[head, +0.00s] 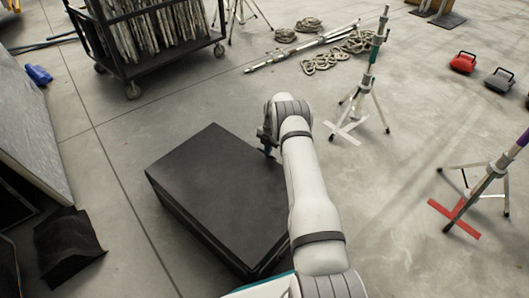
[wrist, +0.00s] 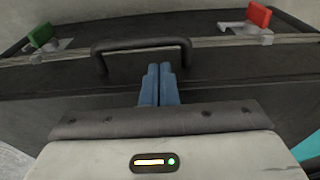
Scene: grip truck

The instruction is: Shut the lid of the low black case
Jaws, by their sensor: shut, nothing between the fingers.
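The low black case (head: 215,195) stands on the floor in front of me, with its broad flat top facing up. The lid looks down over the body; whether a thin gap is left at its edge I cannot tell. My gripper (head: 269,153) is at the case's far right edge, its blue fingers shut and empty. In the wrist view the fingers (wrist: 159,72) point at the case's side, in front of the black handle (wrist: 140,46). A green latch (wrist: 42,36) is left of the handle and a red latch (wrist: 258,15) is right of it. My arm hides part of the case's right side.
A black cart (head: 150,50) stands behind on the left. Tripod stands (head: 362,95) are at the right, one with red tape (head: 453,218) by its foot. A black cloth-like piece (head: 68,243) lies at left. Floor between case and stands is clear.

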